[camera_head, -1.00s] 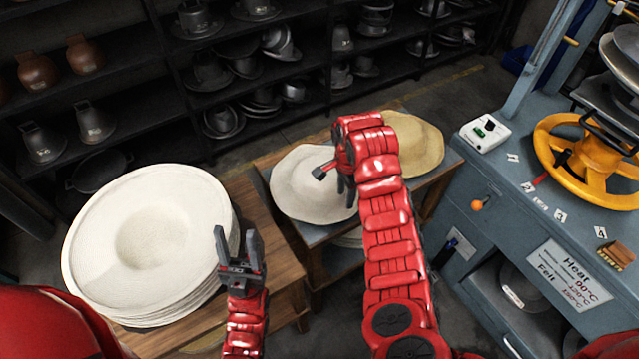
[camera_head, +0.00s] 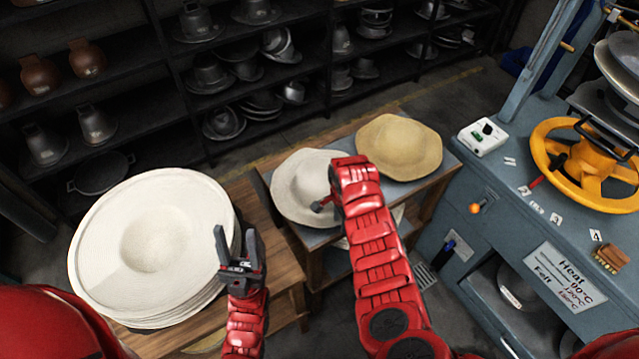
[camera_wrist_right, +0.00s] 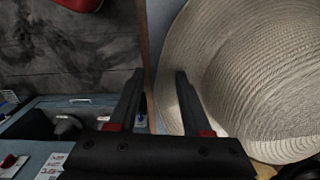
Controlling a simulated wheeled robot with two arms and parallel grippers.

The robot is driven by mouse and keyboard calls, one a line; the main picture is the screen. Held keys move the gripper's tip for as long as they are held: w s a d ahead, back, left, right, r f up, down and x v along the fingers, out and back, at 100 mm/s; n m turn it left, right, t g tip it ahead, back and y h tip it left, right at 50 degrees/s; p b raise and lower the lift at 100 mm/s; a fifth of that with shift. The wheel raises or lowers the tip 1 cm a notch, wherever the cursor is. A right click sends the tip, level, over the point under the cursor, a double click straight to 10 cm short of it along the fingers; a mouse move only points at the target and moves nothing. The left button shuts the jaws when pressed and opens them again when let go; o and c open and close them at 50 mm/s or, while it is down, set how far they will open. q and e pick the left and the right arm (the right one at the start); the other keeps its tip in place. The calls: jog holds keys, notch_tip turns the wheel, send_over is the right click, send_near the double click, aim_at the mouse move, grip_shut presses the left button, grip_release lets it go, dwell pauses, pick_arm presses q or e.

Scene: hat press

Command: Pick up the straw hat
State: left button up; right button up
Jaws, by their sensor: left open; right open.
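A cream hat (camera_head: 298,187) with a wavy brim lies on the small table, and a tan hat (camera_head: 400,147) lies to its right. Which one is the straw hat is not certain from colour alone. In the right wrist view a pale hat with woven rings (camera_wrist_right: 255,75) fills the right side. My right gripper (camera_wrist_right: 158,76) is open and empty, with its right finger overlapping that brim's edge. My left gripper (camera_head: 235,235) is open and empty, beside the white stack.
A stack of wide white hats (camera_head: 150,240) sits on a wooden table (camera_head: 262,225) at left. A blue-grey press bench (camera_head: 490,215) with a yellow handwheel (camera_head: 570,185) stands at right. Dark shelves (camera_head: 150,60) with metal hat forms line the back.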

grip_shut()
dwell(1.4)
